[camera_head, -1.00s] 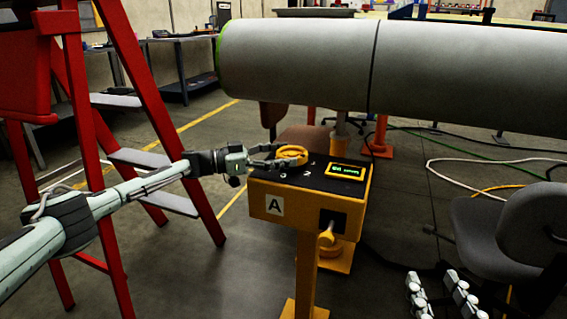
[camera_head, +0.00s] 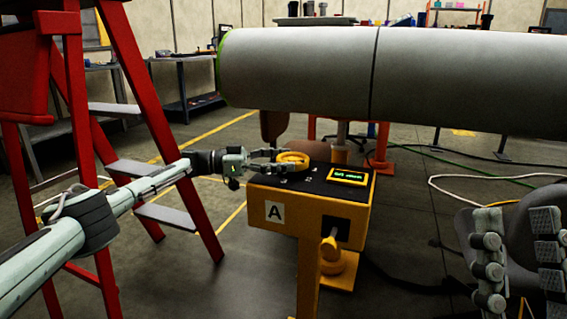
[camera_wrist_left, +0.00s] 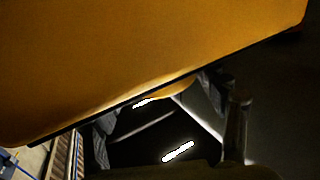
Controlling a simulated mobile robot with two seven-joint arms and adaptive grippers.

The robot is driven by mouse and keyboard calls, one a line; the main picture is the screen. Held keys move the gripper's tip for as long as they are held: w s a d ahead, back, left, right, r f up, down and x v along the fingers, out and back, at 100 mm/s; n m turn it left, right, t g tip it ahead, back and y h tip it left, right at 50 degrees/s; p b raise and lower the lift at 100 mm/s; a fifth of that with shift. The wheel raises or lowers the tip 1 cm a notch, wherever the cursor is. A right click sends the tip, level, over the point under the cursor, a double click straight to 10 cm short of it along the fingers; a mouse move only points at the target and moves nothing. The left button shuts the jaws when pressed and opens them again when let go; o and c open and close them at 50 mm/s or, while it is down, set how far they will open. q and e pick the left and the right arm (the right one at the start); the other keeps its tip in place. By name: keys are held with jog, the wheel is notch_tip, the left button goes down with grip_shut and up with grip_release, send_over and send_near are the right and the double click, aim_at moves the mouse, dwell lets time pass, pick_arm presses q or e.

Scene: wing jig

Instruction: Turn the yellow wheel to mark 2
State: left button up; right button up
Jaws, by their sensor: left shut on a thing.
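The yellow wheel (camera_head: 293,157) sits on the dark top of a yellow box (camera_head: 345,215) labelled A. My left gripper (camera_head: 277,161) reaches in from the left and is shut on the wheel's left side. In the left wrist view its fingers (camera_wrist_left: 170,132) show at either side of a dark surface with white marks, and a sliver of the wheel (camera_wrist_left: 172,90) shows beside the box. The small marks on the box top are too small to read, so the wheel's setting is unclear. My right gripper (camera_head: 520,262) is at the lower right, fingers apart, empty.
A lit display (camera_head: 347,177) is on the box top, its text unclear. A lever (camera_head: 329,246) is on the front. A red ladder (camera_head: 150,110) stands left, a large grey cylinder (camera_head: 300,70) spans behind, and a chair (camera_head: 515,230) is at right, behind my right gripper.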

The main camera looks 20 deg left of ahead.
pick_arm(q)
jog(key=shift+d, duration=0.1)
jog(key=o, duration=1.1)
jog(key=shift+o, duration=0.2)
jog(key=v, duration=1.2)
